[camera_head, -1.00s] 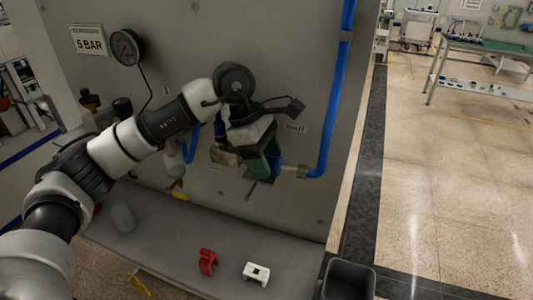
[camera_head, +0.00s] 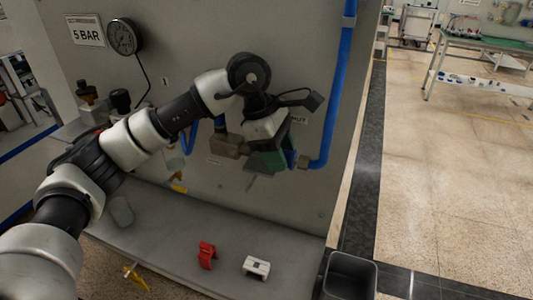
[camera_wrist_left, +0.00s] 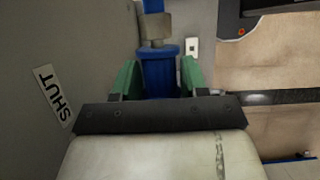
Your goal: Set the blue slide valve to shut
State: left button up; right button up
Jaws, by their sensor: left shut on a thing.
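The blue slide valve (camera_head: 291,158) sits on the grey panel's pipe line, close to the brass fitting (camera_head: 303,162) below the blue pipe. My left gripper (camera_head: 276,157) is shut on it, seen from above and behind in the head view. In the left wrist view, the valve's blue sleeve (camera_wrist_left: 160,72) stands between the two green fingers. The SHUT label (camera_wrist_left: 53,96) is on the panel beside it; in the head view the gripper partly covers this label (camera_head: 300,120). My right gripper is out of view.
A pressure gauge (camera_head: 124,37) and a 5 BAR sign (camera_head: 85,31) are on the panel. A red clip (camera_head: 207,255) and a white clip (camera_head: 256,267) lie on the grey ledge (camera_head: 180,225). A dark bin (camera_head: 350,278) stands at the ledge's right end.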

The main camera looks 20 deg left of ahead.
pick_arm(q)
jog(key=shift+d, duration=0.3)
jog(key=o, duration=1)
jog(key=shift+o, duration=0.5)
jog(key=shift+d, duration=0.25)
jog(key=shift+a+r, duration=0.1)
jog(key=shift+a+r, duration=0.2)
jog(key=shift+r, duration=0.05)
jog(key=b+v, duration=0.2)
jog(key=v, duration=0.6)
jog(key=shift+r+b, duration=0.3)
jog(key=shift+r, duration=0.1)
jog(key=shift+a+r, duration=0.2)
jog(key=shift+r, duration=0.4)
